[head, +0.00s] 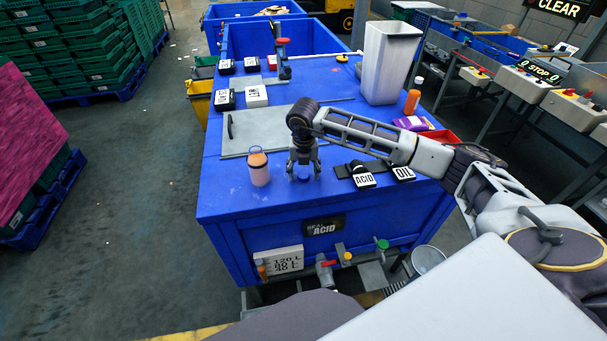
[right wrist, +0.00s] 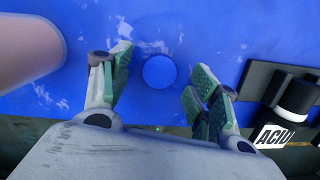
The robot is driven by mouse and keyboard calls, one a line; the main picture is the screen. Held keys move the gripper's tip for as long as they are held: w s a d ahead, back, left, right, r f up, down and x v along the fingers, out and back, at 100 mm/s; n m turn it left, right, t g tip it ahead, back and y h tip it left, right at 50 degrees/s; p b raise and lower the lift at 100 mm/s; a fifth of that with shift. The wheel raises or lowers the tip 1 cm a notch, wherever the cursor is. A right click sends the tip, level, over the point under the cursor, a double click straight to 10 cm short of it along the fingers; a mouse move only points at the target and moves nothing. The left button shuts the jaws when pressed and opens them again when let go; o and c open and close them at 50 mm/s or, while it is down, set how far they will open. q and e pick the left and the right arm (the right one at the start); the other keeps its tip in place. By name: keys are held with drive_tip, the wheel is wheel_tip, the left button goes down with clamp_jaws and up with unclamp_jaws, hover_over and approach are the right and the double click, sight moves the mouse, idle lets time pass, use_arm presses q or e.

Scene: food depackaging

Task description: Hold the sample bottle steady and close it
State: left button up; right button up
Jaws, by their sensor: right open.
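The sample bottle (head: 259,167), with pinkish contents and an orange-toned neck, stands upright on the blue bench. Part of its side fills the upper left of the right wrist view (right wrist: 28,42). A round blue cap (right wrist: 160,71) lies on the bench to the right of the bottle. My right gripper (head: 304,172) points down just right of the bottle, apart from it. In the right wrist view, its green-padded fingers (right wrist: 158,82) are open on either side of the cap, with gaps showing. My left gripper is out of view.
The blue bench (head: 230,200) carries a grey lidded panel (head: 255,128) behind the bottle. ACID (head: 363,181) and OIL (head: 403,173) labelled items are right of the gripper. A tall white bin (head: 390,65) stands farther back. The bench left of the bottle is clear.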

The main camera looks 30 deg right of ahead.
drive_tip(key=shift+f, duration=0.4)
drive_tip(key=c, duration=0.7)
